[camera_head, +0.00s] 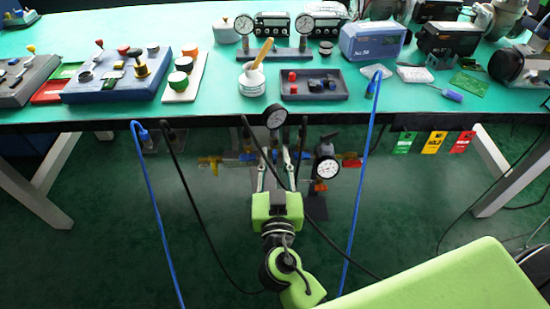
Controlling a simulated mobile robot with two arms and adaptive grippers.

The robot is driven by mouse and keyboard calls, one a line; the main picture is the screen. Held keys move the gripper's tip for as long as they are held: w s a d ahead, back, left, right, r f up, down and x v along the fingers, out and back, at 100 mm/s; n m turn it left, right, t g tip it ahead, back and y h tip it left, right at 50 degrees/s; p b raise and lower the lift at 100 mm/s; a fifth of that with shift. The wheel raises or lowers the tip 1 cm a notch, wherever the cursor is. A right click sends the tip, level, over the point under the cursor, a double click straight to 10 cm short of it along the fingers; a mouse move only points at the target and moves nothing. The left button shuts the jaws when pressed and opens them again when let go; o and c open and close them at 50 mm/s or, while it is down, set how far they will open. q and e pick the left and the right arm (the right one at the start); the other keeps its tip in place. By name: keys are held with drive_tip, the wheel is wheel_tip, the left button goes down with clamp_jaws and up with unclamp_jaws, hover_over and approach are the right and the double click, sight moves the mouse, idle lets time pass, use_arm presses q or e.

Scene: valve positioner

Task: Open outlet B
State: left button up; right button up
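A pipe assembly sits in front of and below the table edge. It has a yellow fitting (208,163) at its left, a blue part (240,156) beside it and a red part (351,162) at its right. A round gauge (275,116) stands at its top and another gauge (327,168) faces up at its right. I cannot read any label marking outlet B. My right gripper (280,156) points away from me at the middle of the assembly, fingers apart with nothing clearly between them. Whether it touches the pipework I cannot tell. My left gripper is not in view.
A green table (120,108) spans the view, crowded with control boxes, a dark tray (314,94) and a blue box (372,40). Blue cables (151,205) and black cables hang around my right arm. Green, yellow and red tags (433,142) hang at the right.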

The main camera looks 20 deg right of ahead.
drive_tip(key=v, duration=1.2)
